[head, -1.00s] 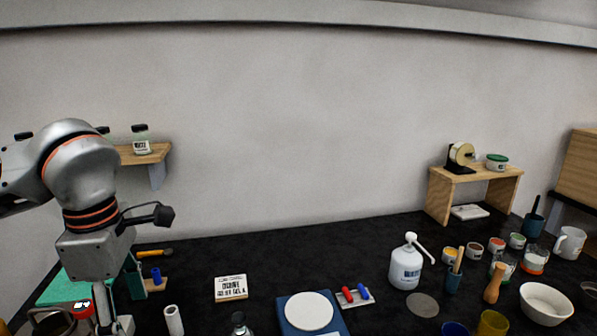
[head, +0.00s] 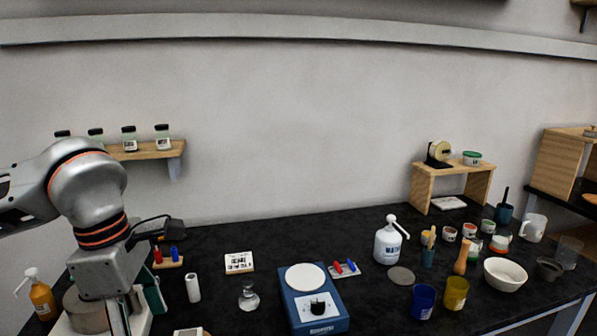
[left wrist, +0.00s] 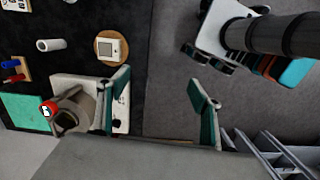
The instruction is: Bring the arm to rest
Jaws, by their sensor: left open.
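My left arm (head: 85,190) comes in from the left in the head view, bent downward over the left end of the black bench. My left gripper (left wrist: 158,80) is open in the left wrist view, with its two teal-padded fingers wide apart. Nothing is between them but grey floor far below, beside the bench edge. In the head view the gripper is cut off by the bottom edge, with one teal finger showing. A grey pot (left wrist: 86,106) on a white base lies beyond the left finger; whether they touch I cannot tell. My right gripper is not in view.
The black bench (head: 345,235) carries a blue-based stirrer (head: 317,318), a flask (head: 249,298), a white pump bottle (head: 388,243), cups and a white bowl (head: 505,274). An orange spray bottle (head: 40,297) stands by my arm. A jar shelf (head: 150,152) is behind it.

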